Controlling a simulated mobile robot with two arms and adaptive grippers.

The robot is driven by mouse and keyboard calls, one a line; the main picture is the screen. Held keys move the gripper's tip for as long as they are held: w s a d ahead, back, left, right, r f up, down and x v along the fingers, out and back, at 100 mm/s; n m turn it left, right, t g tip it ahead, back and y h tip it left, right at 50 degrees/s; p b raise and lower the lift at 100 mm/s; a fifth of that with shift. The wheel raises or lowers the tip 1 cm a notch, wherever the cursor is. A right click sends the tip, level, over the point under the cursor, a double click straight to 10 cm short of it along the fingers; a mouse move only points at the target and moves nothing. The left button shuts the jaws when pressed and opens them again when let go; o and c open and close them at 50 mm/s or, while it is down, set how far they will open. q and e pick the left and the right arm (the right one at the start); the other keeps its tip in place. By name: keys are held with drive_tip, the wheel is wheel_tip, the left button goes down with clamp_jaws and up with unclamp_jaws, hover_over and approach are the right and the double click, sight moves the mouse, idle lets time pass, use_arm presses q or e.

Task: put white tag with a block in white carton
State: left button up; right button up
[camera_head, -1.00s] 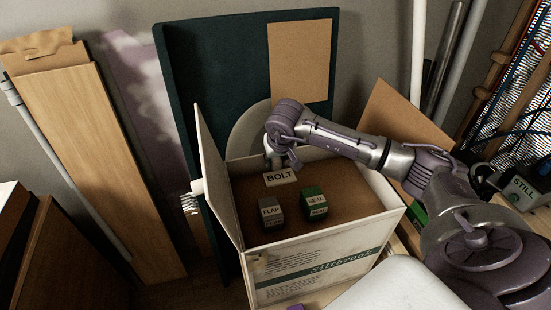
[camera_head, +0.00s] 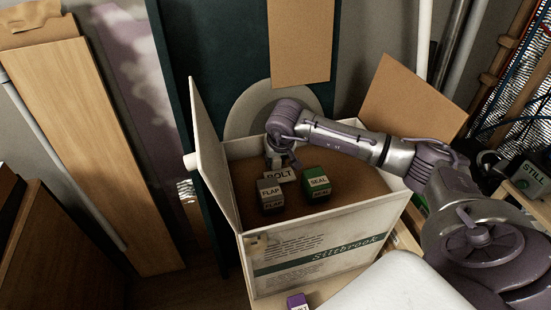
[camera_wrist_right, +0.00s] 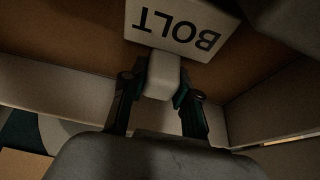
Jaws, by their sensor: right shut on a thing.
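The white tag lettered BOLT (camera_head: 281,175) is inside the open white carton (camera_head: 330,243), near its back. My right gripper (camera_head: 280,159) reaches in from above. In the right wrist view, the tag (camera_wrist_right: 183,25) has a pale block (camera_wrist_right: 161,75) on its side, and my right gripper is shut on that block. The tag is close to the brown carton floor; I cannot tell whether it touches. A grey FLAP block (camera_head: 271,195) and a green SEAL block (camera_head: 317,184) stand in the carton in front of the tag. My left gripper is out of view.
The carton's left flap (camera_head: 212,150) stands up, and a brown panel (camera_head: 413,103) leans behind its right side. A purple block (camera_head: 297,301) lies in front of the carton. A STILL tag (camera_head: 529,179) is at the far right. The carton floor right of the SEAL block is clear.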

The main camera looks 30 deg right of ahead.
sight(280, 177)
drive_tip(key=shift+f+b, duration=0.5)
idle(0.4)
drive_tip(key=o, duration=1.1)
drive_tip(key=shift+r, duration=0.15)
drive_tip(key=v, duration=1.1)
drive_tip(key=shift+s+r, duration=0.15)
drive_tip(key=shift+r, duration=0.25)
